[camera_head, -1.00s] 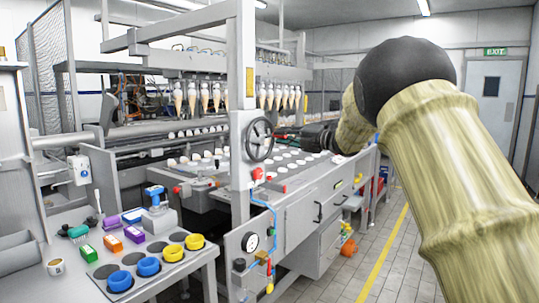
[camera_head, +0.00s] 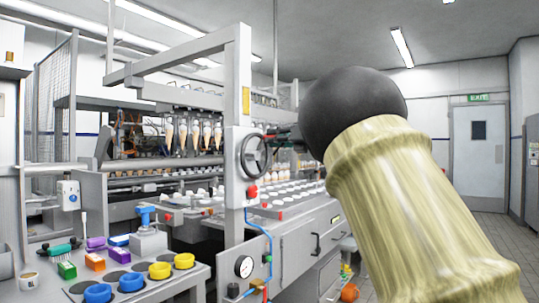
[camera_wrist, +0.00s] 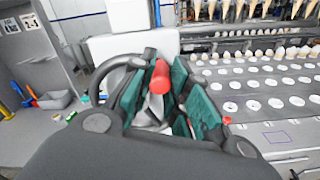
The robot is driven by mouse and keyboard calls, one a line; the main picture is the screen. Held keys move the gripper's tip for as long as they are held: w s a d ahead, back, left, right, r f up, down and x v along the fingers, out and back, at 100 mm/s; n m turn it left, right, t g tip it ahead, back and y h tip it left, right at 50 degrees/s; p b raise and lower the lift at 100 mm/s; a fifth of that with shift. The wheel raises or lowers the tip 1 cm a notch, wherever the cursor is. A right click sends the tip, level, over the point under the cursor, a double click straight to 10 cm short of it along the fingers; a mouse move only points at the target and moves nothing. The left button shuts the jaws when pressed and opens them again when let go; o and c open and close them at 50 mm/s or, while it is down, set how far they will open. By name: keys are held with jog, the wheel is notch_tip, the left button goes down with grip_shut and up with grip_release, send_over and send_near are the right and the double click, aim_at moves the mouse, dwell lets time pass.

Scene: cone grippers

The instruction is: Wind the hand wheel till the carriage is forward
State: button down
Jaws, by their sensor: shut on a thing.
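My gripper (camera_wrist: 164,82), with green-padded fingers, is shut on the wheel's red handle (camera_wrist: 160,77). In the head view my gripper (camera_head: 276,136) is at the wheel's upper right, partly hidden by my arm. A row of cones (camera_head: 195,136) hangs point down behind the post. I cannot tell which part is the carriage.
A red button (camera_head: 252,191) and a gauge (camera_head: 243,266) are below the wheel. The white-dotted bed (camera_head: 290,195) runs behind the post. Floor is open at right.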

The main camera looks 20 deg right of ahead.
jog(key=shift+s+a+r+n+b, duration=0.5)
jog(key=shift+a+r+n+b, duration=0.1)
jog(key=shift+n+b, duration=0.6)
jog(key=c, duration=1.7)
grip_release()
jog(key=o, duration=0.4)
jog(key=shift+s+a, duration=0.1)
jog(key=shift+a, duration=0.1)
jog(key=v, duration=1.2)
jog(key=shift+d+f, duration=0.1)
jog(key=shift+d, duration=0.15)
